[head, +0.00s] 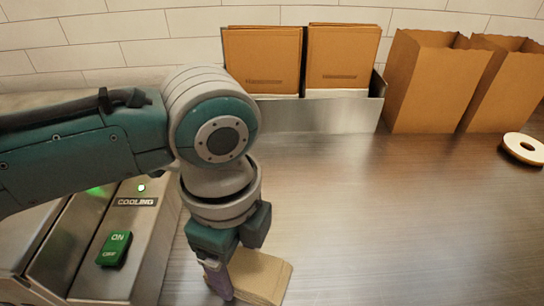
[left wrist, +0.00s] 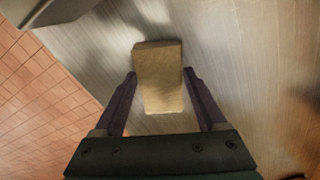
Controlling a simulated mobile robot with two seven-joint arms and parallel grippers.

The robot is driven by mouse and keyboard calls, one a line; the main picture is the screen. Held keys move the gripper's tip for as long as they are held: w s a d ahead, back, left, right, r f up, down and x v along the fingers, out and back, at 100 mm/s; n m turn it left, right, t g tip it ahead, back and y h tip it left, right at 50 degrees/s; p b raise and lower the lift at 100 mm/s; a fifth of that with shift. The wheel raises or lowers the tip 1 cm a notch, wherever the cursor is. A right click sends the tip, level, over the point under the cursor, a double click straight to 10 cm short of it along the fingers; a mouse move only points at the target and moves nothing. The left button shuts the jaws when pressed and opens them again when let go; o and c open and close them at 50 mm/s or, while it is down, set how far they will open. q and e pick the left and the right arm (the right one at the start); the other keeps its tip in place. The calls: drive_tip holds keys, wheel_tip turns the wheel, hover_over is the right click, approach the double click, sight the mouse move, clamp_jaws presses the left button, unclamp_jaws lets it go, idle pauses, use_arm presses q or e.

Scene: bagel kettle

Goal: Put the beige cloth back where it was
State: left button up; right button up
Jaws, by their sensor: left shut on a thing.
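In the left wrist view my left gripper (left wrist: 160,80) has one finger on each side of the cloth. The far finger is mostly hidden in the head view. My right gripper is not in view.
A metal machine (head: 128,248) with a "COOLING" label and green ON switch (head: 114,249) stands left of the gripper. A metal holder (head: 325,116) with brown folded bags and two open paper bags (head: 426,85) line the back. A pale ring (head: 508,148) lies far right. The counter's middle is clear.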

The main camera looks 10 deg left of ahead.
sight(238, 265)
use_arm(q)
drive_tip(key=o, duration=1.1)
drive_tip(key=shift+o, duration=0.2)
wheel_tip(238, 265, up, 12)
drive_tip(key=p, duration=0.2)
drive_tip(key=shift+r, duration=0.15)
